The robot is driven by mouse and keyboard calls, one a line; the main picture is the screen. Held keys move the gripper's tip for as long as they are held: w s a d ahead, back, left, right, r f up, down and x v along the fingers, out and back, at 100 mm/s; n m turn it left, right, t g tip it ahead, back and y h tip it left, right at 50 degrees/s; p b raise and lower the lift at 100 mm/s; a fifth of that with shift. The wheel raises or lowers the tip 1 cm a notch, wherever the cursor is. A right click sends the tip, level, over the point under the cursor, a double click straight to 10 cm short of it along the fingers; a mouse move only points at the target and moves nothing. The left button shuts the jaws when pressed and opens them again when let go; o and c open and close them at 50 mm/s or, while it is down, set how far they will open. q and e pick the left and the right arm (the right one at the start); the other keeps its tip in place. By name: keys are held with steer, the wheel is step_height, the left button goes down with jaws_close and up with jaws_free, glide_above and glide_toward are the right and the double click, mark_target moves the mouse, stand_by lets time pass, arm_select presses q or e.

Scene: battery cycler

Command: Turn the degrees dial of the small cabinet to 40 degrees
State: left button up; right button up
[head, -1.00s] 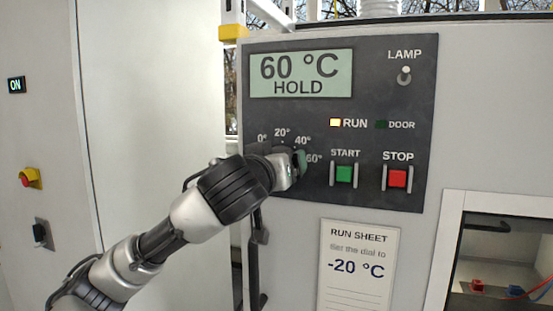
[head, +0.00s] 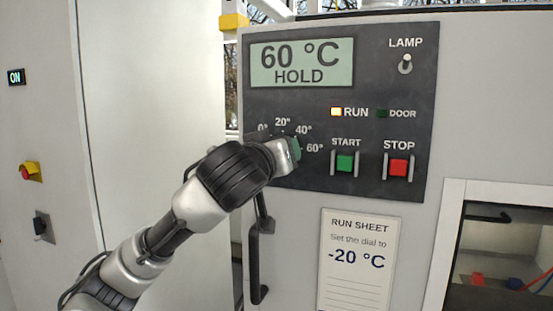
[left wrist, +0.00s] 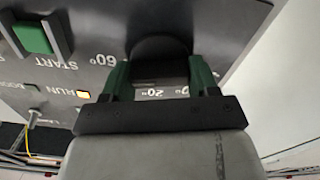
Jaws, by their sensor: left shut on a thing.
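The small cabinet's dark control panel (head: 385,110) carries the degrees scale, with 0°, 20°, 40° and 60° marks (head: 303,129) showing around the dial. The display (head: 301,64) reads 60 °C HOLD. My left gripper (head: 291,150) is at the dial and covers it in the head view. In the left wrist view the two green fingers of the gripper (left wrist: 160,78) are on either side of the dark round dial (left wrist: 158,48), shut on it. The dial's pointer cannot be made out. My right gripper is not in view.
The green START button (head: 345,163) and red STOP button (head: 398,167) are right of the dial. A lamp switch (head: 405,64) is above them. A run sheet (head: 357,262) reading -20 °C hangs below. A dark door handle (head: 254,265) stands below the gripper.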

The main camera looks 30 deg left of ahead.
arm_select(q)
steer(key=n+b, duration=0.2)
steer(key=n, duration=0.1)
steer(key=shift+f+b, duration=0.2)
steer(key=shift+b, duration=0.1)
steer(key=shift+r+n+b, duration=0.15)
steer(key=shift+n+b, duration=0.7)
steer(key=shift+n, duration=0.85)
steer(key=shift+a, duration=0.1)
steer(key=o, duration=0.9)
steer(key=shift+w, duration=0.1)
steer(key=b+v, duration=0.3)
steer(key=v, duration=0.8)
steer(key=shift+b, duration=0.35)
steer(key=shift+w, duration=0.1)
